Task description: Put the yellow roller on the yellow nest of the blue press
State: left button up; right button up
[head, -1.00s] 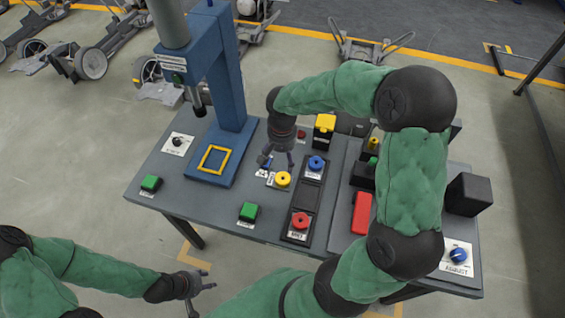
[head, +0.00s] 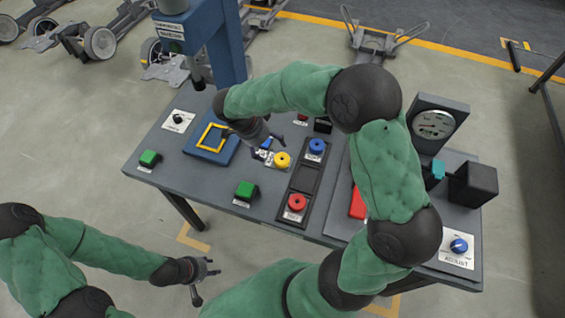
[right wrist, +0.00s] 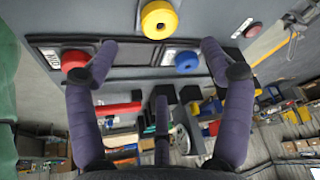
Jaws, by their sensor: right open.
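The yellow roller (head: 282,160) sits on the table left of a dark tray; it also shows at the top of the right wrist view (right wrist: 159,20). The yellow nest (head: 204,139) is a square outline on the base of the blue press (head: 227,62), left of the roller, with nothing seen in it. My right gripper (head: 272,144) is tilted beside the roller, at its upper left in the head view. Its fingers (right wrist: 160,55) are spread and empty, with the roller beyond their tips. My left gripper (head: 206,283) is open and empty, off the table's front edge.
The dark tray (head: 290,219) holds a blue roller (head: 316,146) and a red roller (head: 296,202). Green buttons (head: 245,190) stand near the front edge. A gauge (head: 433,124) and a black box (head: 473,185) are at the right. My right arm covers part of the table.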

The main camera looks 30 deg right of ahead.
aim_at(282, 158)
jog(key=b+x, duration=0.2)
jog(key=x, duration=0.8)
jog(key=shift+d+f+b, duration=0.25)
jog(key=shift+f+b, duration=0.1)
jog(key=shift+b, duration=0.05)
jog(key=shift+r, duration=0.15)
jog(key=c, duration=1.5)
